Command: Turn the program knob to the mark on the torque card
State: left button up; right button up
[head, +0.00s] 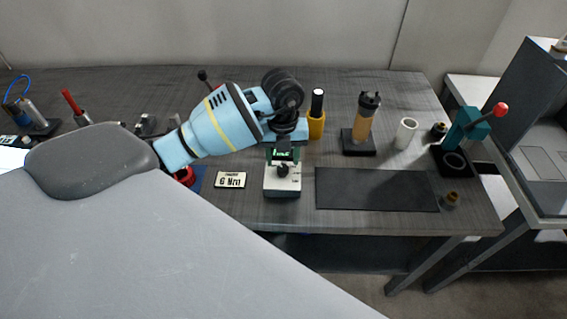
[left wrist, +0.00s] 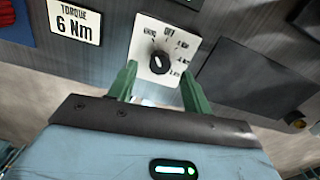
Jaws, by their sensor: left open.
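The program knob (left wrist: 159,62) is a black dial on a white panel (left wrist: 147,38), with "OFF" at the top and small Nm marks down its right side. A pale line shows on the knob; which mark it points to is unclear. In the head view the knob (head: 283,171) faces up on its small box (head: 283,188). The white torque card (left wrist: 75,20) reads "6 Nm"; it lies left of the box in the head view (head: 231,180). My left gripper (left wrist: 158,88) is open, its green fingers apart near the knob's two sides. My right gripper is out of view.
A dark mat (head: 376,189) lies right of the box, with a small brass part (head: 449,200) at its corner. A teal press (head: 467,130) with a red-tipped lever stands at the far right.

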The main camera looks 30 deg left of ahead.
aim_at(283, 167)
pick_arm(q)
jog(key=shift+f, duration=1.5)
jog(key=c, duration=1)
